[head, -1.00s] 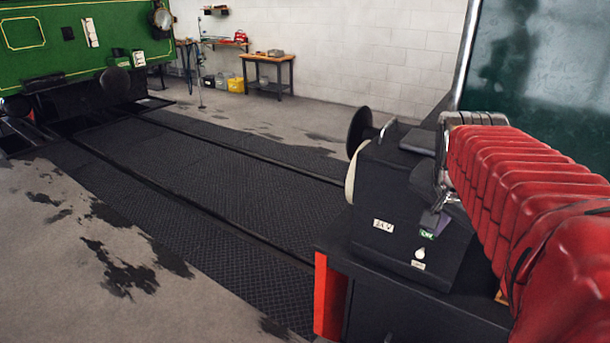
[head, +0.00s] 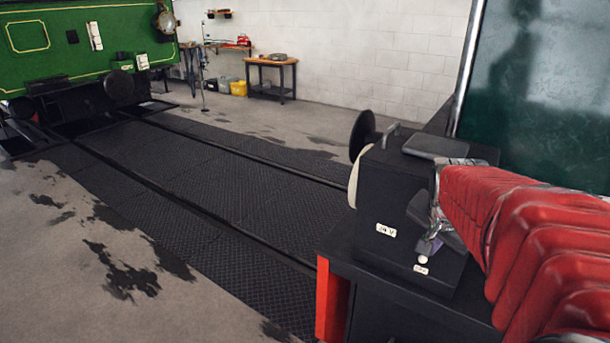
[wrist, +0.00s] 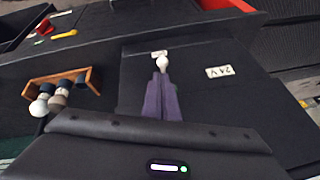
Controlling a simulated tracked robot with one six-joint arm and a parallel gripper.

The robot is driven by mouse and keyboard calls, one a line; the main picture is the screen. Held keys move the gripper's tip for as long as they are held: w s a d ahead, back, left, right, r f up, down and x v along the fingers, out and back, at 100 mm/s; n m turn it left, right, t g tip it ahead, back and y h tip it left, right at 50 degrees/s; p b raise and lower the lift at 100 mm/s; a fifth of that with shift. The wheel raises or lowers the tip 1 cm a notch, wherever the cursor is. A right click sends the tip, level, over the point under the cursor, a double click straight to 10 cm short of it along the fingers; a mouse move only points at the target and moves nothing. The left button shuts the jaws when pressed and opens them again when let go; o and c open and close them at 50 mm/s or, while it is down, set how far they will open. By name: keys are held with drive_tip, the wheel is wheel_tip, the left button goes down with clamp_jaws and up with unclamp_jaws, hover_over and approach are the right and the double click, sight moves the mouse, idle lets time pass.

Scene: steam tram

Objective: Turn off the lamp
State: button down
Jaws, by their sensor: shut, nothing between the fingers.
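A black box labelled 24 V (head: 397,200), which may be the lamp, stands on a dark bench with a black disc (head: 363,134) at its back left. I cannot tell whether it is lit. A small white knob (head: 423,260) is on its face above a small label, and shows in the wrist view (wrist: 163,62). My gripper (head: 427,245) is shut and empty, with its purple fingers (wrist: 163,95) pointing at the knob. The tips are right at the knob; I cannot tell whether they touch it.
A wooden holder (wrist: 85,77) with several round-topped pegs lies left of the box in the wrist view. The bench (head: 385,300) has a red edge. A dark green panel (head: 555,95) stands at the right. Ribbed floor is open at left.

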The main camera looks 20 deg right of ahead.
drive_tip(key=shift+w+d+f, duration=0.2)
drive_tip(key=shift+w+f, duration=0.05)
drive_tip(key=shift+f, duration=0.35)
drive_tip(key=shift+a, duration=0.1)
drive_tip(key=shift+s+f, duration=0.15)
drive_tip(key=shift+s+a+f, duration=0.35)
drive_tip(key=shift+a+f, duration=0.15)
drive_tip(key=shift+f, duration=0.05)
drive_tip(key=shift+r, duration=0.2)
drive_tip(key=shift+r, duration=0.65)
drive_tip(key=shift+a, duration=0.1)
